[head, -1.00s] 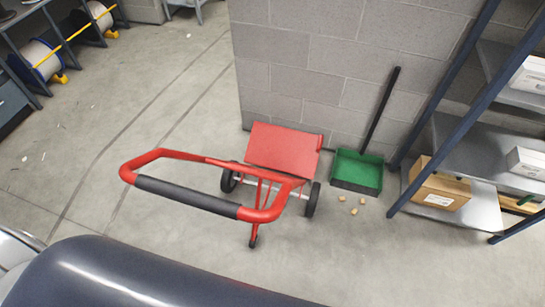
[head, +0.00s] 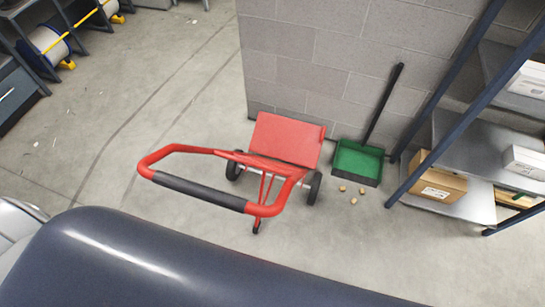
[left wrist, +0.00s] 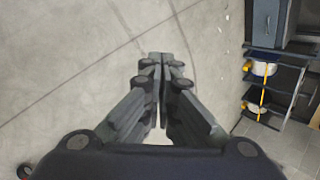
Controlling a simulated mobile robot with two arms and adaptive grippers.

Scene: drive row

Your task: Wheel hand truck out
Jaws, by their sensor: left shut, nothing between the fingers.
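The red hand truck (head: 285,140) stands on the floor beside the block wall in the head view. Its red loop handle with a dark grip bar (head: 200,192) points toward me and to the left. Its two black wheels (head: 314,188) are on the floor, and a small foot shows below the frame. My left gripper (left wrist: 161,60) shows in the left wrist view with its fingers together and empty, above bare floor. The hand truck is not clearly seen in that view. Neither gripper shows in the head view.
A green dustpan (head: 358,162) with a long black handle leans at the wall, with small tan pieces (head: 353,192) on the floor. A shelf rack with boxes (head: 437,187) stands right. Cable reels (head: 45,45) stand upper left. The floor left of the truck is clear.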

